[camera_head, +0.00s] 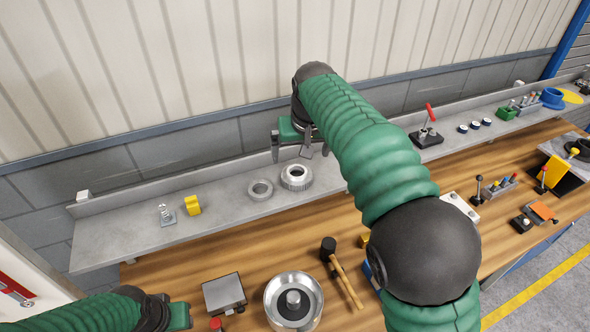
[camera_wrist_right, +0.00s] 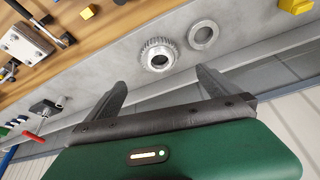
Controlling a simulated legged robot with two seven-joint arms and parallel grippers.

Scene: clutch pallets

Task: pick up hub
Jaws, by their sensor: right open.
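The hub (camera_head: 296,177), a silver toothed ring with a dark central hole, lies on the grey shelf (camera_head: 120,232). In the right wrist view the hub (camera_wrist_right: 158,54) sits just beyond the gap between the fingertips. A plain flat metal ring (camera_head: 260,189) lies beside it; it also shows in the wrist view (camera_wrist_right: 203,35). My right gripper (camera_head: 300,152) is above the shelf, behind the hub, open and empty; its two fingers also show in the wrist view (camera_wrist_right: 160,78). My left gripper (camera_head: 180,316) is at the bottom left, partly cut off, its fingers hidden.
A round metal drum (camera_head: 293,301), a black mallet (camera_head: 341,270) and a grey block (camera_head: 223,293) are on the wooden bench in front. A yellow block (camera_head: 192,205) and a spring (camera_head: 166,213) stand left on the shelf. A wall rises behind.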

